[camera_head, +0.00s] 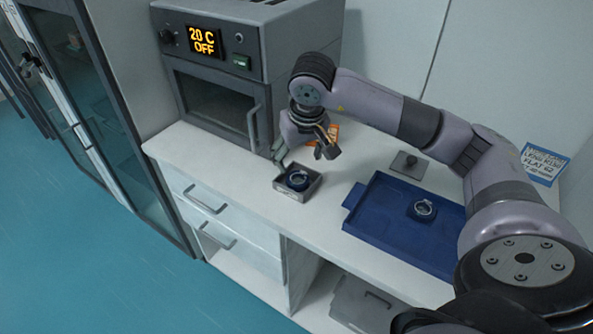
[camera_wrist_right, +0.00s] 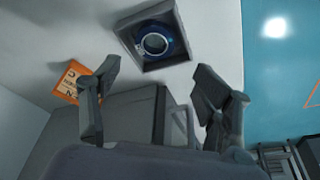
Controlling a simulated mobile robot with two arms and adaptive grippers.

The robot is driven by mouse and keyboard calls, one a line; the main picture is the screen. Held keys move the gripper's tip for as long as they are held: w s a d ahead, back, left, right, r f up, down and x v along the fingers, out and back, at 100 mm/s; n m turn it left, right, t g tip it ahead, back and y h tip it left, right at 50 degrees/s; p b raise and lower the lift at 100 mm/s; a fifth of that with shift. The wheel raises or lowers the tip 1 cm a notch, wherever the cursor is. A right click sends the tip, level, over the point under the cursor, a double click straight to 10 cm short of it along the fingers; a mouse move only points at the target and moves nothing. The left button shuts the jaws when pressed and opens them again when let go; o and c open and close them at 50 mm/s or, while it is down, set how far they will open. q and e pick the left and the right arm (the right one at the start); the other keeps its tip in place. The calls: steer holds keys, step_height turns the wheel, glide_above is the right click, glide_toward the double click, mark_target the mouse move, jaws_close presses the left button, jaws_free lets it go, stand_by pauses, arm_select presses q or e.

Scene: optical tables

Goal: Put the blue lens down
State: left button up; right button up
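One blue ring-shaped lens (camera_head: 297,180) sits inside a small grey open box (camera_head: 285,193) on the white counter. The same lens shows in the right wrist view (camera_wrist_right: 154,43), inside the box, beyond the fingertips. A second blue ring-shaped lens (camera_head: 422,209) rests on the blue tray (camera_head: 385,238). My right gripper (camera_head: 304,153) is just behind and above the box. Its fingers stand wide apart with nothing between them, as the right wrist view also shows (camera_wrist_right: 156,71). My left gripper is not in view.
A grey oven (camera_head: 225,50) reading "20 C OFF" stands behind the box. An orange label (camera_head: 333,133) lies behind my right gripper. A grey plate with a knob (camera_head: 408,165) lies behind the tray. Bare counter (camera_head: 335,190) separates box and tray.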

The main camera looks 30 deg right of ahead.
steer(key=shift+v, duration=2.4)
steer(key=shift+f, duration=0.1)
